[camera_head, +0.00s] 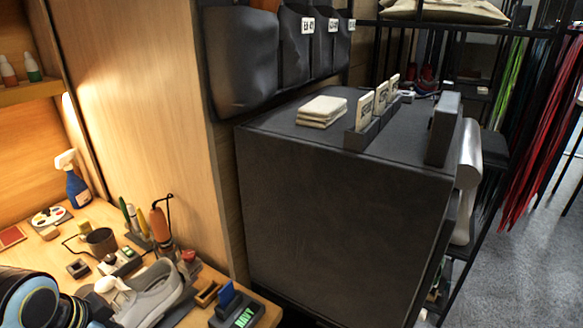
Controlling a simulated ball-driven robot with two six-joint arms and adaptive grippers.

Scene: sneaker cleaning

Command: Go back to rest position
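Neither of my grippers can be made out in the head view. A rounded black and pale arm part with blue rings, which looks like my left arm, fills the bottom left corner, and its gripper end is not visible. A grey-white sneaker (150,294) lies on the wooden workbench (210,272) at the lower left, close to the right of that arm part.
A blue spray bottle (77,188), a brown mug (101,241) and a dark block marked NAVY (238,314) stand on the bench. A large dark cabinet (340,220) with folded cloths (322,110) on top stands centre. Grey floor (530,270) is open at right.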

